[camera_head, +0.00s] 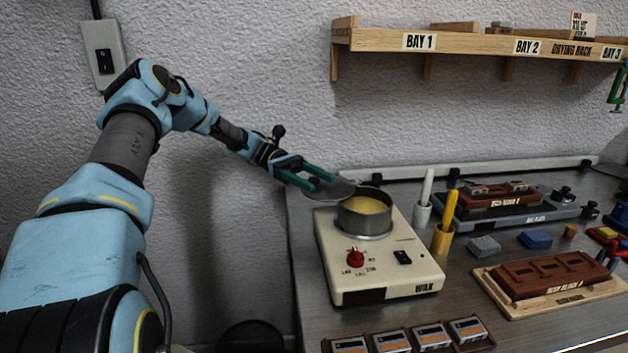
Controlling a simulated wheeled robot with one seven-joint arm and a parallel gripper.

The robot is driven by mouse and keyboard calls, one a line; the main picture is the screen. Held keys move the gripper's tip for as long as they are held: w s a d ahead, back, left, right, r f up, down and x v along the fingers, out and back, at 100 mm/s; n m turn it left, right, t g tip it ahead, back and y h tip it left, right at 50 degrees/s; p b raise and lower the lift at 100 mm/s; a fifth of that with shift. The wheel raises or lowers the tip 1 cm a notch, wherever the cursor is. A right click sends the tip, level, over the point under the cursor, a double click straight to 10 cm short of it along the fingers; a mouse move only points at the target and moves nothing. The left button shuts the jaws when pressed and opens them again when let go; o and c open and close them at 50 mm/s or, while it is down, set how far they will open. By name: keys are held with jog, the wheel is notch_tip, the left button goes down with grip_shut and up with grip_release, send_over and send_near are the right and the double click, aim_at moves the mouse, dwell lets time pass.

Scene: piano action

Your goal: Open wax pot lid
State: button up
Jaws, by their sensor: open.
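The wax pot (363,224) is a round metal pot set in a cream heater box marked WAX. Its top is uncovered over much of its width, and yellow wax shows inside. A flat grey disc, which looks like the pot lid (340,191), sits beside the pot's left rim, tilted outward. My gripper (322,182) reaches in from the left with its teal fingers apart, right at the disc. I cannot tell whether the fingers touch it. How the disc joins the pot is hidden.
The heater box has a red knob (355,257) and a black switch (402,257). To the right stand a yellow cup (442,240) and a white cup (422,214) holding sticks. A wooden rack (467,42) hangs above. A tray of small blocks (408,338) lies in front.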

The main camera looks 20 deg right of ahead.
notch_tip(320, 180, up, 10)
jog(key=shift+b, duration=1.2)
